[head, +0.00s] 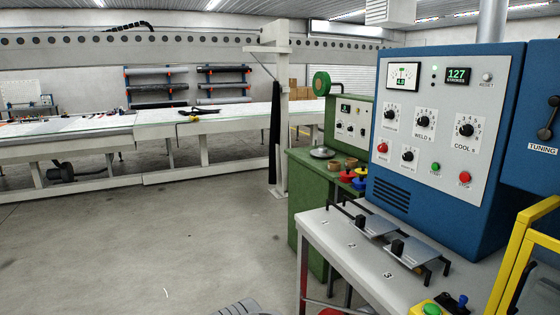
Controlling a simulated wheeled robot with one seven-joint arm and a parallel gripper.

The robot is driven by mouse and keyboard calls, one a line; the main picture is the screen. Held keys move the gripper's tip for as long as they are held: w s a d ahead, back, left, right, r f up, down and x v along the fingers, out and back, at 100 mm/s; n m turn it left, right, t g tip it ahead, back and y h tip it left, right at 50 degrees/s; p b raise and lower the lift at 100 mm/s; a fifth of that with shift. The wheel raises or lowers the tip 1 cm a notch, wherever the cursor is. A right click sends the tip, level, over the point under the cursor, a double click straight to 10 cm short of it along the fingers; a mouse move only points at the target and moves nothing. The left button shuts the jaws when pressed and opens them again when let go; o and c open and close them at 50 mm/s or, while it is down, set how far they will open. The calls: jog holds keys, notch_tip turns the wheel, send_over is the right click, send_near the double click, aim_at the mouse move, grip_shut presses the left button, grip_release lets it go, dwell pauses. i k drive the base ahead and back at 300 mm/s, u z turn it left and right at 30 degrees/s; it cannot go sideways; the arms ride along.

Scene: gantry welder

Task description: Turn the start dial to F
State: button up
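The blue control cabinet (500,70) at the right has a pale panel with several round black dials. The upper row holds a left dial (391,112), a dial labelled WELD (424,121) and a dial labelled COOL (466,130). A lower dial (408,154) sits between a red button (383,147) and a green button (435,167). Its label and its marks are too small to read surely, so I cannot tell which dial is the start dial or where it points.
A white bench (375,270) with numbered places and metal plates stands before the cabinet. A yellow frame (515,250) is at its right. A green cabinet (305,195) stands left of it. A long white table (90,140) lies behind. The concrete floor (150,245) at left is clear.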

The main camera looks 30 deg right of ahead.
aim_at(408, 156)
jog(key=u, duration=0.15)
jog(key=i, duration=2.1)
jog(key=z, duration=0.65)
jog(key=i, duration=0.95)
jog(key=z, duration=1.55)
jog(key=i, duration=0.8)
jog(key=z, duration=0.65)
